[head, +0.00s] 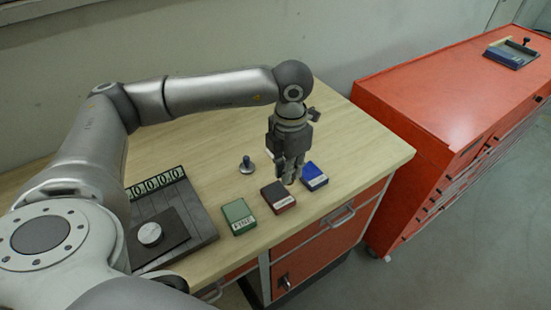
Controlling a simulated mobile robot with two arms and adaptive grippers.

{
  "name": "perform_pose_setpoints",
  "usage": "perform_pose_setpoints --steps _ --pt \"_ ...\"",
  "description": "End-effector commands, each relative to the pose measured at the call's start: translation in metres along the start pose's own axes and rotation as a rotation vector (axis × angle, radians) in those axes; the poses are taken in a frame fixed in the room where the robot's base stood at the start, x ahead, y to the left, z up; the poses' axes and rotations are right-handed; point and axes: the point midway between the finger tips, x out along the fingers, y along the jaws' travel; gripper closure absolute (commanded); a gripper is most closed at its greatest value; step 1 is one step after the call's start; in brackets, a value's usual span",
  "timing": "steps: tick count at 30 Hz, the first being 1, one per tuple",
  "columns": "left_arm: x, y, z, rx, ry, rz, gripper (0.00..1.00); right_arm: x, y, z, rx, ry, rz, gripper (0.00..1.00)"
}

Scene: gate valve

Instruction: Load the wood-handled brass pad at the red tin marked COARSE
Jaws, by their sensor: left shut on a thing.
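The red tin (278,197) with a white label lies on the wooden bench top, between the green tin and the blue tin. Its label is too small to read for certain. My left gripper (289,178) points down just behind and over the red tin's far right corner. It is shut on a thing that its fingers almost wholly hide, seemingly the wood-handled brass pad. I cannot tell whether it touches the tin. A small grey metal pad with a dark knob (247,165) stands upright on the bench, left of the gripper. My right gripper is out of view.
The green tin (239,216), labelled FINE, and the blue tin (314,176) flank the red one. A dark plate (203,222) with a round light disc (150,233) and a marked strip (155,184) lies left. A red cabinet (440,90) stands right. The bench's right end is clear.

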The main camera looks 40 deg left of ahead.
Motion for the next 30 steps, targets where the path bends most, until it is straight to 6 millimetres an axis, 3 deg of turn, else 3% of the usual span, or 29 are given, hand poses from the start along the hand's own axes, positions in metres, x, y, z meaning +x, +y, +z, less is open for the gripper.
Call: perform_pose_setpoints --steps 9,15,21,30 --pt "-0.003 0.017 -0.008 -0.745 0.000 0.005 1.00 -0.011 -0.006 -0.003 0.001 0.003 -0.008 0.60" --pt "-0.004 0.025 -0.012 -1.148 -0.003 0.009 1.00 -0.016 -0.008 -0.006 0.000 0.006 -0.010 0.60" --pt "-0.003 0.030 -0.014 -1.376 -0.005 0.011 1.00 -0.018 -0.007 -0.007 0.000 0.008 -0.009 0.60" --pt "0.006 0.031 -0.015 -1.429 -0.005 0.012 1.00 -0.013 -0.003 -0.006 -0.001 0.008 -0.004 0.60"
